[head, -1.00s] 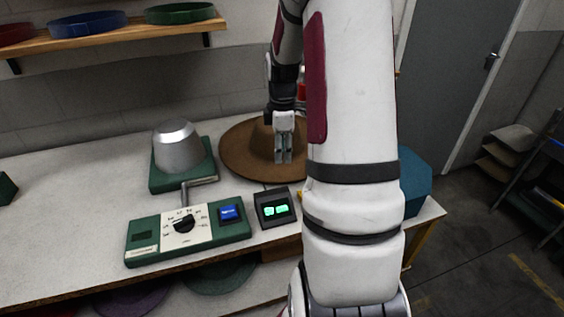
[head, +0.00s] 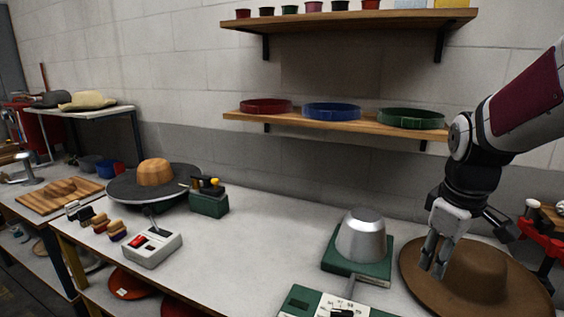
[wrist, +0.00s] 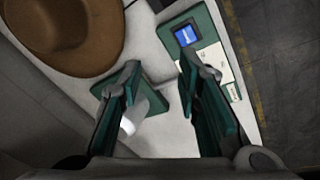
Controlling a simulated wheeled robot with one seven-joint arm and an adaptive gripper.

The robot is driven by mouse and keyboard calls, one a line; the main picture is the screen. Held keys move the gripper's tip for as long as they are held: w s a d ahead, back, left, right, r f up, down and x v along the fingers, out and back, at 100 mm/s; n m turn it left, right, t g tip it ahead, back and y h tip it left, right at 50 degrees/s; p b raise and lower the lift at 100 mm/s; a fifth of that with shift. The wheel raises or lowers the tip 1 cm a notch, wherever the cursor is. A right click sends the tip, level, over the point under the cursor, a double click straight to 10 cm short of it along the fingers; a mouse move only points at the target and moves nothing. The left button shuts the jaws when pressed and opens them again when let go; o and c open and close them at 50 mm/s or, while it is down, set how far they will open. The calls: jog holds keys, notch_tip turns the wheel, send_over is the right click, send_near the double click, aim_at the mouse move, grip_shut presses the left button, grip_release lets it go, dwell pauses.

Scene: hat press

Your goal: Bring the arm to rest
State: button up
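My gripper (head: 433,265) hangs at the right of the head view, fingers pointing down, in front of the brown hat (head: 482,278). In the wrist view, the two fingers of my gripper (wrist: 160,78) are spread apart with nothing between them. The brown hat also shows in the wrist view (wrist: 75,35), at the upper left, apart from the fingers. My arm comes in from the right edge of the head view. I cannot tell the exact height of the fingertips above the bench.
A silver dome (head: 361,237) on a green base and a control box (head: 300,300) stand left of my gripper. Further left are a grey round plate with a wooden block (head: 155,172) and a white switch box (head: 152,248). A shelf (head: 340,125) with coloured bands is above.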

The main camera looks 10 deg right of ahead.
jog(key=s+a+r+m+t+y, duration=0.1)
jog(key=s+a+r+m+t, duration=0.2)
jog(key=s+a, duration=1)
notch_tip(320, 180, up, 2)
jog(key=shift+a+r+m, duration=0.1)
jog(key=shift+a+m, duration=0.85)
jog(key=shift+m, duration=0.15)
